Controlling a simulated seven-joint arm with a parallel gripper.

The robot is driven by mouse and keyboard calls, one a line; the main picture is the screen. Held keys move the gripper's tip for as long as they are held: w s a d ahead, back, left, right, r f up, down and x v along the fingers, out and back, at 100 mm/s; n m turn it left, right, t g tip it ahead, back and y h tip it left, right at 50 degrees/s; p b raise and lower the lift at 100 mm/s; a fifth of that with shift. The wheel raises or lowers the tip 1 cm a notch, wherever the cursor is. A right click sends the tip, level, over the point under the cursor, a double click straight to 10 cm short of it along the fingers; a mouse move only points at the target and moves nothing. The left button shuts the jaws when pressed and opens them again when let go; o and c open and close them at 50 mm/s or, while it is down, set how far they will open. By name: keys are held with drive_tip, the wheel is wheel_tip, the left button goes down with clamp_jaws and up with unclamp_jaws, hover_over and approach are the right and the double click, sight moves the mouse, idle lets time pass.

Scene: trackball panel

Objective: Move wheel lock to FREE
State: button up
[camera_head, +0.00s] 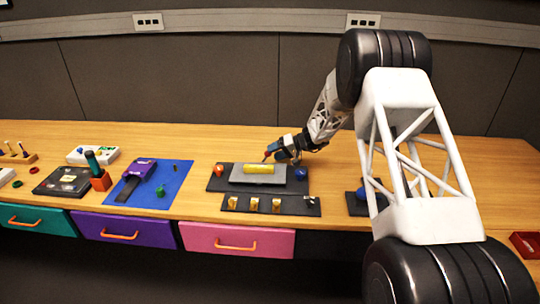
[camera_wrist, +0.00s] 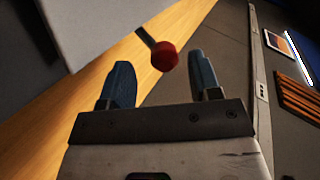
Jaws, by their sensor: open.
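The trackball panel is a dark base (camera_head: 215,184) with a grey block (camera_head: 238,174) and a yellow bar or wheel (camera_head: 258,169) on it. My gripper (camera_head: 270,154) is at the panel's back edge, behind the yellow part. In the wrist view, my gripper (camera_wrist: 161,78) has its two blue fingers apart with nothing held. A red knob (camera_wrist: 164,56) on a thin dark stem shows between and just beyond the fingertips. It seems to be the lock lever. I cannot read any FREE marking or tell the lever's setting.
An orange knob (camera_head: 219,170) and a blue ball (camera_head: 300,172) flank the grey block. A dark strip with several gold pieces (camera_head: 254,204) lies in front. A blue mat (camera_head: 178,179) is to the left. The table behind the panel is clear.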

drive_tip(key=shift+v, duration=2.05)
drive_tip(key=shift+s+r, duration=0.15)
drive_tip(key=shift+r, duration=0.05)
drive_tip(key=s+d+r+m+h, duration=0.1)
drive_tip(key=s+d+r+h, duration=0.3)
drive_tip(key=s+r, duration=0.85)
drive_tip(key=s+d+r+m+h, duration=0.15)
drive_tip(key=s+d+r, duration=0.35)
drive_tip(key=s+r, duration=0.75)
drive_tip(key=s+d+t+h, duration=0.1)
drive_tip(key=s+d+h, duration=0.1)
drive_tip(key=s, duration=1)
drive_tip(key=s+d+f+m+h, duration=0.1)
drive_tip(key=s+d+h, duration=0.2)
drive_tip(key=s, duration=1)
drive_tip(key=s+d+f+m+t+h, duration=0.1)
drive_tip(key=s+d, duration=0.5)
drive_tip(key=s, duration=0.7)
drive_tip(key=shift+d+t+h, duration=0.25)
drive_tip(key=shift+t+h, duration=0.05)
drive_tip(key=shift+h, duration=0.35)
